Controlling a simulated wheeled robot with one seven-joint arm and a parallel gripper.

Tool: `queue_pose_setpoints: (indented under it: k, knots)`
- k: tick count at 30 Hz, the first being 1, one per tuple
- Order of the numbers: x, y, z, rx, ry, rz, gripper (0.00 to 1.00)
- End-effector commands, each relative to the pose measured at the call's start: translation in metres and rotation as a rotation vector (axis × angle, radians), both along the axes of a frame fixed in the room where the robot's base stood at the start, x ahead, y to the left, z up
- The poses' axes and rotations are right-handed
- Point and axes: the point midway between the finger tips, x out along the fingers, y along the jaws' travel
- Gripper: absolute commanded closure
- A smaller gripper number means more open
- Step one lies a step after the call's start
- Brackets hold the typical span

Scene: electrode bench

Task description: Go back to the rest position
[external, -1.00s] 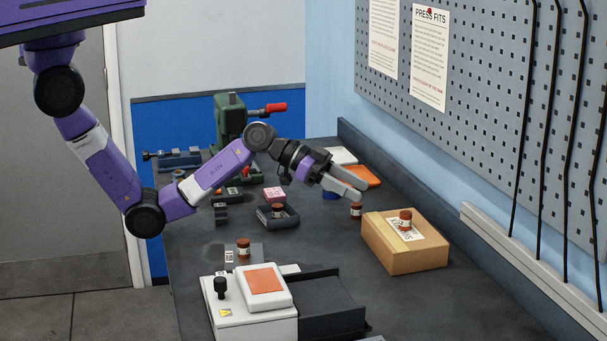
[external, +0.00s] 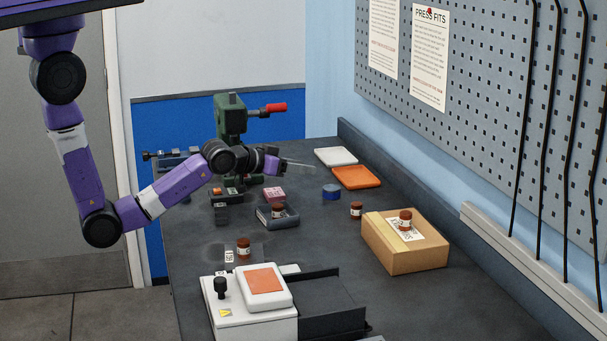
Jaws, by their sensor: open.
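My gripper (external: 300,164) is in the air over the back part of the dark bench (external: 320,235), to the left of the white and orange trays. Its fingers point right, seen nearly edge-on, and it is open with nothing visible between them. My arm is folded back toward the left, its elbow low beside the bench's left edge.
A cardboard box (external: 413,255) bears a brown jar (external: 405,220); another jar (external: 356,210) stands behind it.

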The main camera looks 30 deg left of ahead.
Motion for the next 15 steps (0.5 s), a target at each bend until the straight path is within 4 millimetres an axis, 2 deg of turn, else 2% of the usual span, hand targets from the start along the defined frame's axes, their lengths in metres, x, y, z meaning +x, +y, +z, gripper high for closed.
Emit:
queue_pose_setpoints:
  k: [1, 5, 6, 9, 12, 15]
  knots:
    - [0.005, 0.036, 0.002, -0.01, -0.021, 0.092, 0.52]
    - [0.007, 0.125, 0.011, -0.042, -0.12, 0.305, 0.52]
    - [0.003, 0.151, 0.015, -0.048, -0.155, 0.356, 0.52]
    - [-0.02, 0.21, 0.023, -0.046, -0.24, 0.448, 0.52]
    - [-0.053, 0.245, 0.018, -0.028, -0.279, 0.472, 0.52]
    - [-0.089, 0.265, 0.001, -0.007, -0.27, 0.464, 0.52]
